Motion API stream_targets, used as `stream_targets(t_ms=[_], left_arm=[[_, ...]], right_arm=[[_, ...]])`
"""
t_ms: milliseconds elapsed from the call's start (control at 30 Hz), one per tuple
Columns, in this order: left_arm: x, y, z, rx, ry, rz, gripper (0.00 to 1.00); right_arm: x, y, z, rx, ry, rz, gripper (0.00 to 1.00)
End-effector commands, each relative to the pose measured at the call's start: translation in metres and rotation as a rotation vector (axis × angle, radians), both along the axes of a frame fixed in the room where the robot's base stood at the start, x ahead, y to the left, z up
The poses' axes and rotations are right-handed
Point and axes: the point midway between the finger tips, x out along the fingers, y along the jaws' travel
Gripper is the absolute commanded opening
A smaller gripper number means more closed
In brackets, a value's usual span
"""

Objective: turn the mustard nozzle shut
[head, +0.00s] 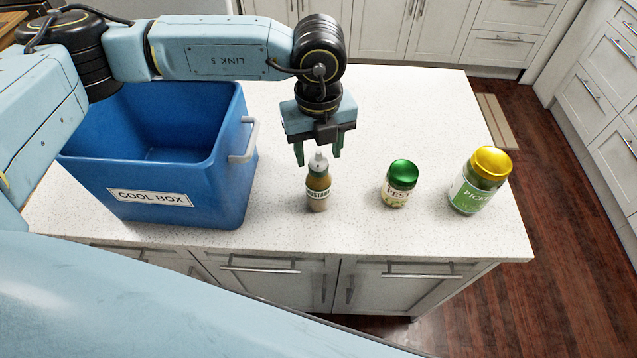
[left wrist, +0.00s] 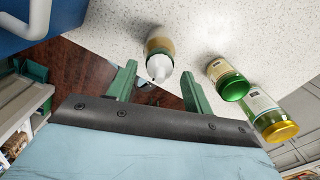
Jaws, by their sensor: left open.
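The mustard bottle (head: 318,187) stands upright on the white counter, with a pale nozzle (head: 318,161) on top. My left gripper (head: 319,155) points down at the nozzle, its green fingers open on either side of or just behind it; the head view does not show contact. In the left wrist view the mustard bottle (left wrist: 160,45) shows beyond the open fingers (left wrist: 158,82), with its nozzle (left wrist: 158,70) toward the gap between them. My right gripper is in neither view.
The blue cool box (head: 180,180) stands open to the left of the bottle, its grey handle facing it. A green-lidded pesto jar (head: 399,185) and a yellow-lidded pickle jar (head: 480,181) stand to the right. The counter (head: 410,120) behind the jars is clear.

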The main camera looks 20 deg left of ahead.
Motion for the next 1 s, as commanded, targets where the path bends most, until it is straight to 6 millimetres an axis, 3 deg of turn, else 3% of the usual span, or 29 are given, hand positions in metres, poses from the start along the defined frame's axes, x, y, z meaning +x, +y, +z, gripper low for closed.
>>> stream_targets(t_ms=[700, 1000], left_arm=[[0.0, 0.0, 0.059, 0.001, -0.001, 0.001, 0.51], [0.0, 0.0, 0.059, 0.001, 0.001, 0.0, 0.51]], right_arm=[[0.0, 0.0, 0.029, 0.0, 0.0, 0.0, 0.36], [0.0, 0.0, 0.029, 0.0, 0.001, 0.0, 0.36]])
